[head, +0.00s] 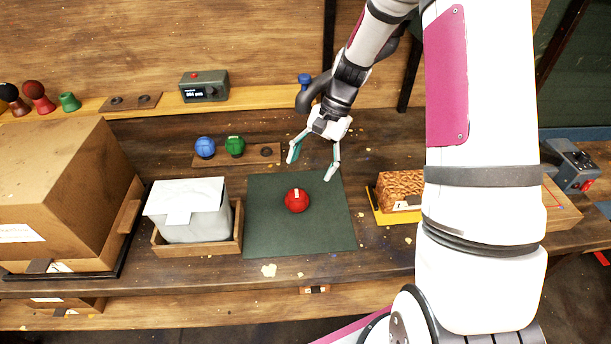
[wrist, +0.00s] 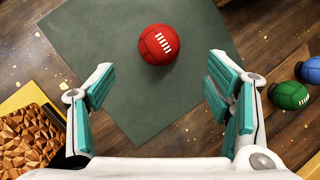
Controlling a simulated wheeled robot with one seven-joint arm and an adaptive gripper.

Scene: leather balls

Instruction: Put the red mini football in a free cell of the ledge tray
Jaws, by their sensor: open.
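The red mini football (head: 297,200) with white lacing lies on a dark green mat (head: 270,235). It also shows in the wrist view (wrist: 159,45), ahead of my fingers. My gripper (head: 309,169) is open and empty, above and slightly behind the ball; in the wrist view its fingers (wrist: 163,85) stand wide apart. A wooden strip tray (head: 130,102) with two dark, empty-looking round cells lies on the raised back ledge. Another wooden strip (head: 222,157) on the table holds a blue ball (head: 205,147) and a green ball (head: 235,146), with a dark empty cell at its right end.
A grey-white box (head: 185,215) sits in a wooden tray left of the mat. A large cardboard box (head: 60,190) is farther left. A patterned brown block (head: 399,188) on a yellow base lies right. A grey device (head: 204,87) stands beside the ledge tray.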

